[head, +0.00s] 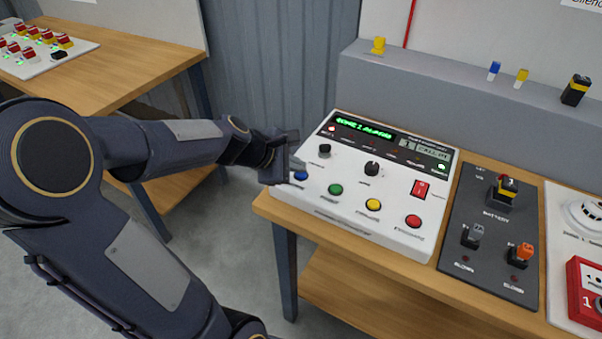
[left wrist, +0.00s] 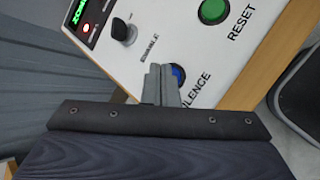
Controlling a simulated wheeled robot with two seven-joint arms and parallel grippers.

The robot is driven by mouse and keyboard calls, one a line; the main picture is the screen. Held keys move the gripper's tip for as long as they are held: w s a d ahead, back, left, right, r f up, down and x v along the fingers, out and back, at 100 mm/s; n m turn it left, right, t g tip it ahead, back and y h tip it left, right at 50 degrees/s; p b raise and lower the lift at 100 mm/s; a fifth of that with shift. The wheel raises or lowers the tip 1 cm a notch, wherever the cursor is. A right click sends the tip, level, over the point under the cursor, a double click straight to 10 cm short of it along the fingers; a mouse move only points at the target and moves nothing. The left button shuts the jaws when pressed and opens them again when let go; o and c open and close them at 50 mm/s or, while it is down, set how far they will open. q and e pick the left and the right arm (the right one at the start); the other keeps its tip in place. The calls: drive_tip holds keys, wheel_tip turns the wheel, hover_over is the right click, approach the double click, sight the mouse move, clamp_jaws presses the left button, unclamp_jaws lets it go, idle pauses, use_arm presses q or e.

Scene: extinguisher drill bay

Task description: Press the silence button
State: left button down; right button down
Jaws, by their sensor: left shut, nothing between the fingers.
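The silence button is the blue button (head: 301,176) at the left end of the lower row on the white alarm panel (head: 330,208). In the left wrist view the blue button (left wrist: 179,75) is partly hidden behind my fingers, beside a label ending in "LENCE". My left gripper (head: 294,170) is shut and empty, with its fingertips at the left edge of the panel, right by the blue button. It also shows in the left wrist view (left wrist: 160,72). I cannot tell whether the tips touch the button. My right gripper is not in view.
A green button (head: 335,189), a yellow button (head: 373,204) and a red button (head: 413,221) continue the row. A black knob (head: 324,151) stands above the blue button. A dark battery plate (head: 487,238) lies to the right. Another wooden table (head: 130,70) stands at the left.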

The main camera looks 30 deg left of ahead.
sight(297, 176)
use_arm(q)
drive_tip(key=shift+f+b, duration=0.4)
drive_tip(key=shift+f, duration=0.05)
idle(0.3)
drive_tip(key=shift+r, duration=0.15)
drive_tip(key=shift+r+p, duration=0.75)
drive_tip(key=shift+p, duration=0.15)
wheel_tip(297, 176, up, 5)
drive_tip(key=p, duration=0.5)
idle(0.7)
